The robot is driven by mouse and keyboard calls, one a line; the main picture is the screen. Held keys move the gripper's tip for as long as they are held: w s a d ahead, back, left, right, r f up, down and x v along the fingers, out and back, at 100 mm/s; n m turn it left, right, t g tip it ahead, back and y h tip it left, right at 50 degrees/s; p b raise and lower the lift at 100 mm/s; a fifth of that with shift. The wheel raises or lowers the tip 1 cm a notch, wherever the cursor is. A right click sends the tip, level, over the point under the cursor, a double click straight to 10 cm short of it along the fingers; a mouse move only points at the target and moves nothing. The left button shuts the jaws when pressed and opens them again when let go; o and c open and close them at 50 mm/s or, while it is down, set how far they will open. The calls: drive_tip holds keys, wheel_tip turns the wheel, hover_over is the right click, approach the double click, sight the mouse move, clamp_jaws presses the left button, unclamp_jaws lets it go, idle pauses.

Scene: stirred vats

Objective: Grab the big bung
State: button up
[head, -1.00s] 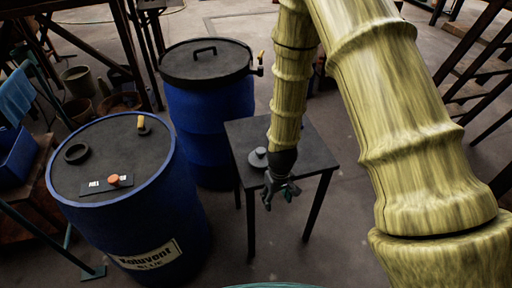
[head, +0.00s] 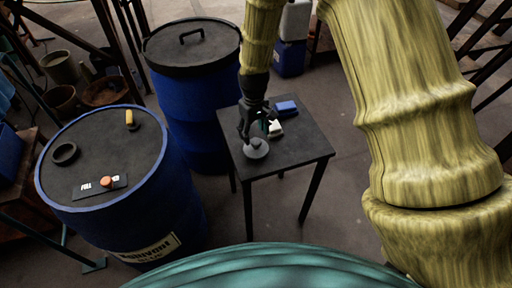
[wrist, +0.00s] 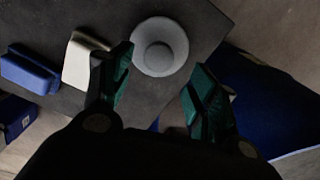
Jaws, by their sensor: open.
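The big bung (head: 256,149) is a grey, round, flanged plug with a raised knob, lying on the small dark table (head: 298,151) near its left edge. In the wrist view the bung (wrist: 159,46) lies beyond the fingertips, roughly between their lines. My gripper (head: 254,128) is above and just behind the bung in the head view. In the wrist view its green-padded fingers (wrist: 160,82) are spread apart with nothing between them. I cannot tell the exact height of the fingertips over the bung.
A white block (head: 275,128) and a blue block (head: 286,107) lie on the table behind the bung. A blue drum (head: 120,215) with a ring, a yellow fitting and an orange knob on top stands left. A lidded blue drum (head: 190,100) stands behind. The table's right part is clear.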

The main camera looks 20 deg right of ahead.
sight(255, 141)
drive_tip(key=shift+s+d+f+p, duration=0.15)
drive_tip(key=shift+f+p, duration=0.25)
drive_tip(key=shift+f, duration=1.1)
drive_tip(key=shift+d+f+p, duration=0.1)
drive_tip(key=shift+f+p, duration=0.3)
drive_tip(key=shift+f, duration=1.1)
drive_tip(key=c, duration=1.1)
